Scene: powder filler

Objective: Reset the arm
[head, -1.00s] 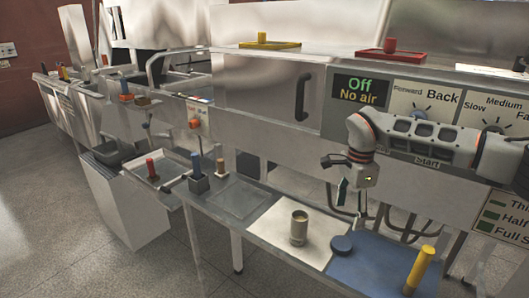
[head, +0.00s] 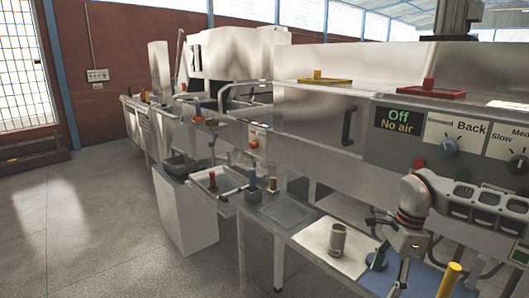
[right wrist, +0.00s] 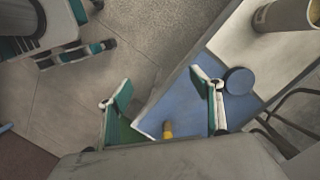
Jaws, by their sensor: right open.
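My right arm comes in from the right in the head view. Its right gripper (head: 392,245) hangs over the front bench, right of a metallic cup (head: 338,240) and beside a round dark blue lid (head: 376,261). In the right wrist view the same gripper (right wrist: 165,95) has its two green-padded fingers wide apart with nothing between them. Below it are the blue mat (right wrist: 202,75) and the lid. Green-padded parts at the upper left of the wrist view look like my left gripper (right wrist: 90,30), partly cut off. My left arm does not show in the head view.
A yellow cylinder (head: 449,281) stands near the bench's front right. The cup stands on a white mat (head: 310,238). A control panel (head: 420,135) reads "Off" and "No air". The floor (head: 90,200) at left is open.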

